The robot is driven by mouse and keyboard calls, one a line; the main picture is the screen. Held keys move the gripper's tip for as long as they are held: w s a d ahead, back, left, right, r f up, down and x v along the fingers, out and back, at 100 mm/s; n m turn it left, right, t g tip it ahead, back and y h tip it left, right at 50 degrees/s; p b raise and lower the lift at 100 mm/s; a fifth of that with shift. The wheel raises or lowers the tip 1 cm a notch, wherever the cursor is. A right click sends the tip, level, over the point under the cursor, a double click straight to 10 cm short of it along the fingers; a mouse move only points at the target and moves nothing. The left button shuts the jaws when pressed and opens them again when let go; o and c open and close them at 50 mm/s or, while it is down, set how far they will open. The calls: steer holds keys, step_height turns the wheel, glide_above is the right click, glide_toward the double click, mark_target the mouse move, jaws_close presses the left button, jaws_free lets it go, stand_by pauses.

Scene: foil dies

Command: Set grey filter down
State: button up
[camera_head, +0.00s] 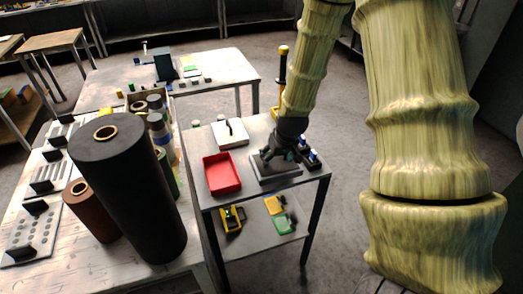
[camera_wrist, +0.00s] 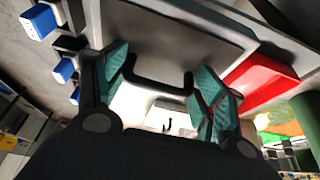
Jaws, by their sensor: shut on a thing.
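The grey filter is a flat grey plate (camera_head: 268,175) with a dark loop handle, at the right half of the small cart's top. In the wrist view its plate (camera_wrist: 185,28) fills the upper middle. My gripper (camera_head: 279,153) is over the plate, partly hiding it. In the wrist view the teal fingers of my gripper (camera_wrist: 160,88) are at either end of the black handle (camera_wrist: 158,86). The plate lies level at the cart top; I cannot tell whether it rests there or hangs just above.
A red tray (camera_head: 221,174) is left of the plate on the cart (camera_head: 205,198). A white plate with a black handle (camera_head: 229,134) is behind it. Blue-topped items (camera_head: 312,156) are close on the right. A large dark roll (camera_head: 130,190) stands on the left table.

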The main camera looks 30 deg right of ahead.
steer(key=w, duration=0.2)
steer(key=w+p, duration=0.1)
steer(key=w, duration=0.2)
steer(key=w+a+p, duration=0.1)
steer(key=w, duration=0.1)
steer(key=shift+w+f, duration=0.15)
steer(key=shift+f, duration=0.15)
steer(key=shift+f+p, duration=1.05)
steer(key=shift+f, duration=0.7)
steer(key=shift+f, duration=0.1)
steer(key=o, duration=1.2)
steer(key=shift+c, duration=0.2)
